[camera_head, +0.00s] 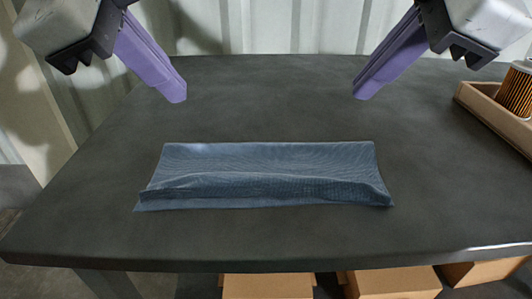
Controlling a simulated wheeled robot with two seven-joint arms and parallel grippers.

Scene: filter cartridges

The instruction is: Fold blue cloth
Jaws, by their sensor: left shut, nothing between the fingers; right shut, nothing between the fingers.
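The blue cloth (265,165) lies on the dark table in front of me, as a wide, shallow strip. A raised fold or ridge runs across it from left to right, nearer its front edge, and a thin layer shows in front of the ridge. My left gripper (176,93) is shut and empty, above the table beyond the cloth's far left corner. My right gripper (364,92) is shut and empty, above the table beyond the cloth's far right corner. Neither gripper touches the cloth.
The dark table (90,215) is clear around the cloth. At the right edge, a tan tray (484,110) holds a pleated filter cartridge (516,92). Cardboard boxes (268,287) stand below the table's front edge. A pale corrugated wall (270,25) is behind the table.

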